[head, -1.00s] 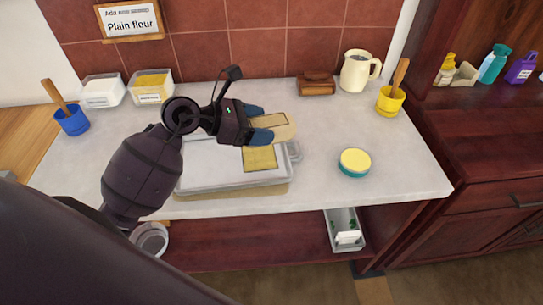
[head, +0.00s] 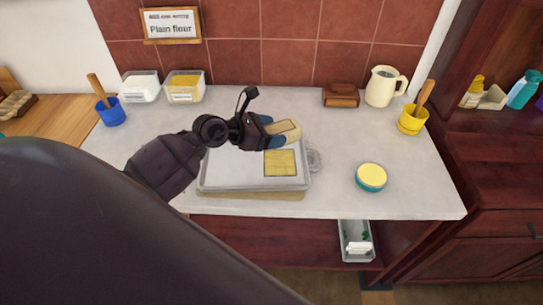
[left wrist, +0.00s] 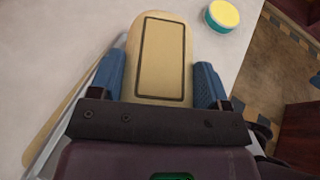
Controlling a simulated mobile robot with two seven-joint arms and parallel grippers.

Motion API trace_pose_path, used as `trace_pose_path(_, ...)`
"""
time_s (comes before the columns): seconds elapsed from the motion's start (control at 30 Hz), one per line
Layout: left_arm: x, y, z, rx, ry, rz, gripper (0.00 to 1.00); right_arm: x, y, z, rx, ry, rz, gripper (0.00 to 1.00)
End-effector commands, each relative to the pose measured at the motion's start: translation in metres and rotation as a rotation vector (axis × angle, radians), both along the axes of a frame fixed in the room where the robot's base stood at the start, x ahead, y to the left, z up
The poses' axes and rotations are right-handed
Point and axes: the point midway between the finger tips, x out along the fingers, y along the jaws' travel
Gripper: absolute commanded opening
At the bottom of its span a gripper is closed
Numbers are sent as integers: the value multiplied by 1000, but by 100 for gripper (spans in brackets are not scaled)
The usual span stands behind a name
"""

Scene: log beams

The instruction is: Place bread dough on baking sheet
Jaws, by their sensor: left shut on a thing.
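The bread dough (head: 291,127) is a pale, rounded loaf with a dark-outlined rectangle on top. My left gripper (head: 279,132) is shut on it, with a blue finger on each side, over the far right part of the baking sheet (head: 228,178). In the left wrist view the dough (left wrist: 165,55) lies between the two fingers (left wrist: 164,88). The sheet is a grey metal tray with a yellow outlined square (head: 280,163) on its right side. I cannot tell whether the dough touches the sheet. My right gripper is not in view.
A teal tub with a yellow top (head: 371,177) stands right of the sheet. A glass-like item (head: 314,160) sits by its right edge. Blue (head: 111,113) and yellow (head: 412,120) pots, two containers (head: 186,87) and a cream jug (head: 385,87) stand farther back. The counter's right side is mostly clear.

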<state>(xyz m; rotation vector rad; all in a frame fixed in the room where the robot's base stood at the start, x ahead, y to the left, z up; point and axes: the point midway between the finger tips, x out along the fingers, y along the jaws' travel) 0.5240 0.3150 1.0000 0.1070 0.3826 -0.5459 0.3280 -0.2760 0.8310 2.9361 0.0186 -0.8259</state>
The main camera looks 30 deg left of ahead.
Motion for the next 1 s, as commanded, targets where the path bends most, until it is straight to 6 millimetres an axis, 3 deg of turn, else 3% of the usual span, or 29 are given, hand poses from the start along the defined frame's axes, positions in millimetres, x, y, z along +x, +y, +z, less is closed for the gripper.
trace_pose_path(0.03, 0, 0, -13, -1, 3, 1, 37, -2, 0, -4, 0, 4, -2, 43)
trace_pose_path(0.2, 0, 0, -41, 0, 1, 1, 37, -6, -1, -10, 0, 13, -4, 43)
trace_pose_path(0.43, 0, 0, -56, 0, 0, 0, 37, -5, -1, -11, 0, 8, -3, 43)
trace_pose_path(0.7, 0, 0, -90, -1, 0, 0, 37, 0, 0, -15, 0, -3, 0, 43)
trace_pose_path(1.0, 0, 0, -92, 1, -2, -1, 37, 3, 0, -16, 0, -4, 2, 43)
